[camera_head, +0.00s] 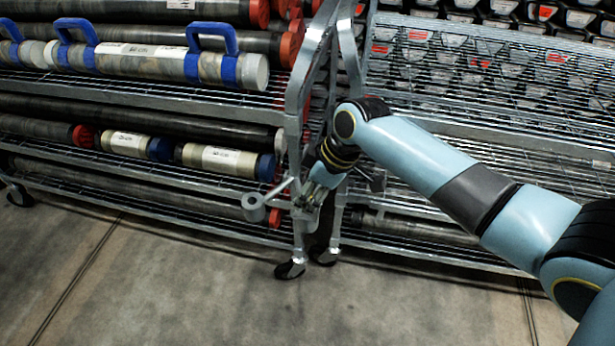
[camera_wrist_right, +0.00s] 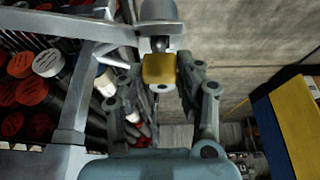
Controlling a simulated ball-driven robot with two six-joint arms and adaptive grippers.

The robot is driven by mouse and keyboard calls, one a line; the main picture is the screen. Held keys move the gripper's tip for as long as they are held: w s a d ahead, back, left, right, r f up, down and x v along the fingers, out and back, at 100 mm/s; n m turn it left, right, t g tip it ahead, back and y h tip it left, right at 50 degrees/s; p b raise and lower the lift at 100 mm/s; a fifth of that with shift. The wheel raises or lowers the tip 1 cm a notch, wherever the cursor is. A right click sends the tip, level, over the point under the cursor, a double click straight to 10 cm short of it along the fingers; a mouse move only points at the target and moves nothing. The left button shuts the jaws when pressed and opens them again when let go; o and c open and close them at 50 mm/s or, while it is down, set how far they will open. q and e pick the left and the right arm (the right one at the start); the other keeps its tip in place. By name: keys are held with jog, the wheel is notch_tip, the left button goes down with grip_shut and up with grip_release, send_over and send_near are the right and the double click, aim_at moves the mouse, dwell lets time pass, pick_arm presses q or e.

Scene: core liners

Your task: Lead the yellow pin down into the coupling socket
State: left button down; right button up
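My right gripper (camera_head: 309,194) reaches in from the right to the upright metal frame in the head view. In the right wrist view its two fingers (camera_wrist_right: 160,76) stand on both sides of the yellow pin (camera_wrist_right: 160,69) and appear shut on its yellow block. A short metal part lies just beyond the block, in line with a grey cylinder (camera_wrist_right: 158,12), apparently the coupling socket. Whether the pin is inside it I cannot tell. In the head view a grey ring-ended cylinder (camera_head: 253,206) sits left of the gripper on a bracket; the yellow pin cannot be made out there.
The metal frame (camera_head: 299,120) stands on casters close to my gripper. Wire shelves (camera_head: 130,90) with core tubes lie behind at left, and another rack (camera_head: 480,110) at right. A blue and yellow object (camera_wrist_right: 285,125) is right in the wrist view. The floor (camera_head: 190,295) in front is clear.

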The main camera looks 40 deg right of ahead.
jog(key=o, duration=0.4)
jog(key=v, duration=1.2)
jog(key=shift+a, duration=0.1)
